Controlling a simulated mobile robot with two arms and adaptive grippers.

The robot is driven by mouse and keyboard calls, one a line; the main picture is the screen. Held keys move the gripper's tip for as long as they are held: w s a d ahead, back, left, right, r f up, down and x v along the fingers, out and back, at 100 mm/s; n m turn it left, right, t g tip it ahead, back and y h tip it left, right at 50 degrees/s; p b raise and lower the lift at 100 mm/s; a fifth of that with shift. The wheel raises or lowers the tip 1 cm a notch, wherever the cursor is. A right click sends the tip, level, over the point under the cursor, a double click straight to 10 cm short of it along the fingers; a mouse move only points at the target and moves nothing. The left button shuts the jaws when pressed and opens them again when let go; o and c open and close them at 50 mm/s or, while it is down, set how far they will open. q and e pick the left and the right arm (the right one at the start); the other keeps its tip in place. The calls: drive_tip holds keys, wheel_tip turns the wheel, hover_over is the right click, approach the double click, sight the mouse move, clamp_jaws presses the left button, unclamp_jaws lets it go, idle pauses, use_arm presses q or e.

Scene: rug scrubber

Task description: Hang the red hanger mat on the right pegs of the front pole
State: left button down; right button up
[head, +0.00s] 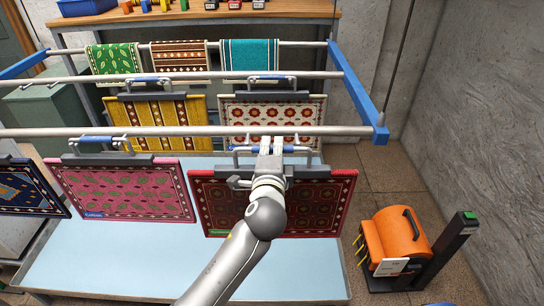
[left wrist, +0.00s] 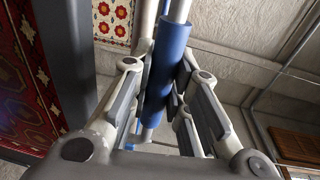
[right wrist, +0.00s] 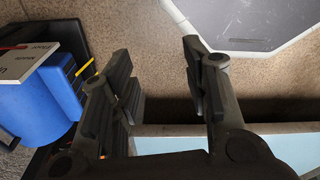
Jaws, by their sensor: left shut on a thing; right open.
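The red mat (head: 315,210) with a dark patterned field hangs upright from a grey hanger with a blue handle at the front right. My left gripper (head: 271,146) is shut on the handle, and the blue grip (left wrist: 176,55) shows between its fingers in the left wrist view. The front pole (head: 190,131) runs just above and behind the hanger. The hanger's top is close to the pole's right part, but my gripper partly hides it. I cannot tell whether it rests on the pegs. My right gripper (right wrist: 157,60) is open and empty over the floor.
A pink mat (head: 122,190) hangs beside the red mat, with a dark blue mat (head: 28,190) further left. Yellow and cream mats hang behind. A blue end bar (head: 360,95) closes the rack. An orange machine (head: 400,235) stands at right.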

use_arm(q)
drive_tip(key=shift+w+r, duration=0.15)
drive_tip(key=shift+w, duration=0.55)
drive_tip(key=shift+w+b, duration=0.5)
drive_tip(key=shift+w, duration=0.05)
drive_tip(key=shift+w+b, duration=1.45)
drive_tip(key=shift+w, duration=1.5)
drive_tip(key=shift+f+b, duration=0.7)
drive_tip(key=shift+f, duration=0.65)
use_arm(e)
drive_tip(key=shift+s+f, duration=0.2)
drive_tip(key=shift+f, duration=0.75)
drive_tip(key=shift+s+f, duration=0.15)
drive_tip(key=shift+f, duration=0.8)
drive_tip(key=shift+s+f, duration=0.2)
drive_tip(key=shift+f, duration=0.75)
use_arm(q)
drive_tip(key=shift+s, duration=0.1)
use_arm(e)
drive_tip(key=shift+a, duration=0.1)
